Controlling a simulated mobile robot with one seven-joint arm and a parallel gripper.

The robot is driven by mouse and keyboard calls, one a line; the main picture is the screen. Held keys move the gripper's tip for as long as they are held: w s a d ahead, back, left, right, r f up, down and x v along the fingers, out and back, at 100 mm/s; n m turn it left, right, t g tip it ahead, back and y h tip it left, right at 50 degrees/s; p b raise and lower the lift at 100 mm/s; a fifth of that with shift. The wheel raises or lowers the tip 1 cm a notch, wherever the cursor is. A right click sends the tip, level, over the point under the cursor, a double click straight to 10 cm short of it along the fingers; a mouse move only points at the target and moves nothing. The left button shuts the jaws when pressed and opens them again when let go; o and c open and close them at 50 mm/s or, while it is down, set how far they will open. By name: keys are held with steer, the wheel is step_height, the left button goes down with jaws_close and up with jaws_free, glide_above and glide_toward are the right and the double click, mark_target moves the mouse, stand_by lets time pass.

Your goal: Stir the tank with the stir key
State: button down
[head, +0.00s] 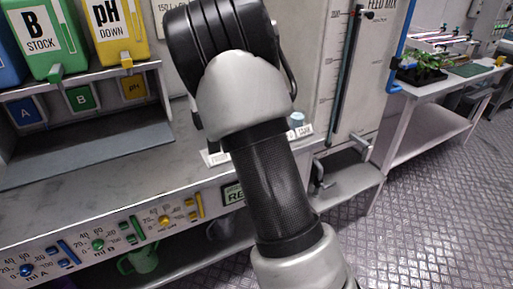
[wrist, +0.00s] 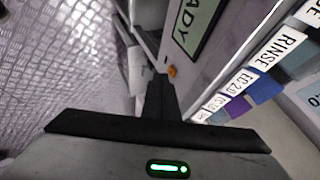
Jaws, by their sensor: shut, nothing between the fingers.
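The pale tank panel marked FEED MIX (head: 335,75) stands behind my arm at the upper middle of the head view, with a scale and a dark vertical tube on its front. My arm covers part of it. I cannot make out a stir key for certain in either view. My gripper (wrist: 160,88) shows in the wrist view with its dark fingers together and empty, close to the front of the bench. My arm hides it in the head view.
The bench front (head: 110,235) carries coloured dials and sliders. B STOCK (head: 42,38) and pH DOWN (head: 115,30) containers stand at upper left. A green jug (head: 140,260) sits below. In the wrist view, a RINSE label (wrist: 278,48) is at right. Metal floor (head: 440,210) is open at right.

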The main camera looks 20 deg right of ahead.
steer(key=d+f+m+t+h+b, duration=0.1)
steer(key=d+f+t+h+b, duration=0.3)
steer(key=d+f+b, duration=0.3)
steer(key=d+f+t, duration=0.1)
steer(key=d+f, duration=0.2)
steer(key=d, duration=0.2)
steer(key=shift+s+f, duration=0.2)
steer(key=shift+a, duration=0.1)
steer(key=w+b, duration=0.1)
steer(key=w, duration=0.7)
steer(key=shift+w+a, duration=0.3)
steer(key=shift+w, duration=0.05)
steer(key=shift+w+b, duration=0.2)
steer(key=shift+b, duration=0.1)
stand_by(1.1)
steer(key=shift+w, duration=0.25)
